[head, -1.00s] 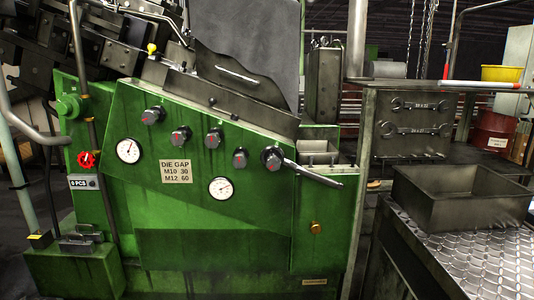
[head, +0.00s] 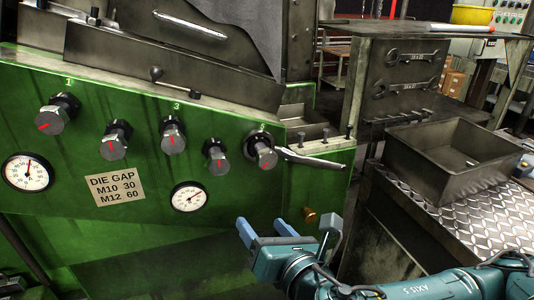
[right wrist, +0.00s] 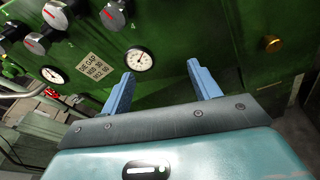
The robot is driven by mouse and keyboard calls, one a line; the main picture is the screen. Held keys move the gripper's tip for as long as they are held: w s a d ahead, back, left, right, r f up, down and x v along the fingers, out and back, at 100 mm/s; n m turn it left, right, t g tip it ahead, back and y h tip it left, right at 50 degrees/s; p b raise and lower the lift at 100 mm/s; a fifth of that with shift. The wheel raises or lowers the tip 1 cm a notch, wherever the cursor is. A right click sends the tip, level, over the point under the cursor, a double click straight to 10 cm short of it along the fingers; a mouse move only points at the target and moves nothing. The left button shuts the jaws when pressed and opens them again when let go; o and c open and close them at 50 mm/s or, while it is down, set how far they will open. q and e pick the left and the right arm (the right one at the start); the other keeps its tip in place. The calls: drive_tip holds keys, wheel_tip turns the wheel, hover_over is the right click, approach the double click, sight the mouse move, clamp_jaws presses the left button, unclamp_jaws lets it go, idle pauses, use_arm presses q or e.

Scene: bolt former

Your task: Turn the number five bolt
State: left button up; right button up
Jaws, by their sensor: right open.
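The number five bolt (head: 263,151) is the rightmost knob in the row on the green panel. It is dark with a grey face and a red mark. A dark wrench (head: 312,160) sits at it, its handle pointing right. My right gripper (head: 262,226) is open and empty, below the bolt and apart from it and the wrench. Its two blue fingers also show in the right wrist view (right wrist: 163,78), pointing at the panel. Bolt five cannot be made out there. My left gripper is not in view.
Several similar knobs, such as number three (head: 172,135), line the green panel (head: 330,205) to the left. A gauge (head: 188,198) and a brass knob (head: 310,214) are near the gripper. A metal bin (head: 450,160) stands right on a tread-plate top.

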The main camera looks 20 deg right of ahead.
drive_tip(key=d+r+n+t+h, duration=0.2)
drive_tip(key=d+r+n, duration=0.1)
drive_tip(key=d+r, duration=0.25)
drive_tip(key=b, duration=1.1)
approach(269, 161)
drive_tip(key=w, duration=0.3)
drive_tip(key=shift+n, duration=0.3)
drive_tip(key=w, duration=0.2)
drive_tip(key=w+p, duration=0.1)
drive_tip(key=w, duration=0.3)
drive_tip(key=shift+w+a+p, duration=0.25)
drive_tip(key=shift+w+p, duration=0.1)
drive_tip(key=shift+w, duration=0.05)
drive_tip(key=shift+w+f, duration=0.1)
drive_tip(key=shift+w, duration=0.5)
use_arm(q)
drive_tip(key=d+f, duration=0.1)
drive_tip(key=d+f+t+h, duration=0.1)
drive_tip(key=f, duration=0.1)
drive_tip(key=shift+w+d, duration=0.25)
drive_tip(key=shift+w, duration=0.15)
use_arm(e)
drive_tip(key=shift+c, duration=0.4)
